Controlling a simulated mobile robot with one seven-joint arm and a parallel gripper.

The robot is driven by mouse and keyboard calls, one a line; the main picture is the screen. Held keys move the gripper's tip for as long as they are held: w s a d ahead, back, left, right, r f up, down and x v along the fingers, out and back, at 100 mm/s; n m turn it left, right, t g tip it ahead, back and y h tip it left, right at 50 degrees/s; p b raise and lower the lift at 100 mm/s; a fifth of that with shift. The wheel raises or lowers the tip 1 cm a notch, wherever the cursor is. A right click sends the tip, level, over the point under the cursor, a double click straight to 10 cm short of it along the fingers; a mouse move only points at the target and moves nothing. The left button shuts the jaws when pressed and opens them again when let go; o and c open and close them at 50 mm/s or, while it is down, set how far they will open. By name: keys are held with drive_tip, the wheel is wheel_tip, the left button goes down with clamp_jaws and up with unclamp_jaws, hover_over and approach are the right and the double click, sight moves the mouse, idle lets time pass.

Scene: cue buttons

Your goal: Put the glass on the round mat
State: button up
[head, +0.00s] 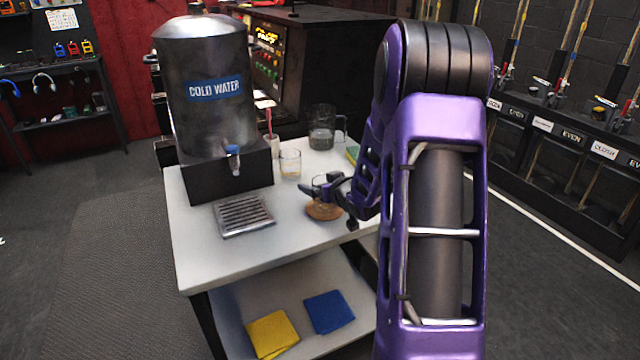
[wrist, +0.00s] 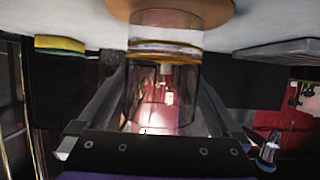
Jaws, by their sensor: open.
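The glass (wrist: 165,95) is a clear tumbler with a yellowish band near its base. In the wrist view, which is upside down, it stands upright between my jaws with its base over the round mat (wrist: 215,12). In the head view the brown round mat (head: 322,214) lies near the table's front right, and my gripper (head: 318,187) is just above it, hiding most of what stands there. My gripper is open, with one finger on each side of the glass. Whether the fingers touch the glass is hard to tell.
On the white table (head: 205,262) stand a cold water dispenser (head: 212,100), a drip tray (head: 243,215), another small glass (head: 290,164), a holder with a red stick (head: 272,146) and a glass jug (head: 321,130). Yellow (head: 272,334) and blue (head: 329,312) cloths lie on the lower shelf.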

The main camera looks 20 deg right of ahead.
drive_tip(key=p+v, duration=0.1)
drive_tip(key=v, duration=1.1)
drive_tip(key=shift+r+p, duration=0.15)
drive_tip(key=shift+p, duration=0.15)
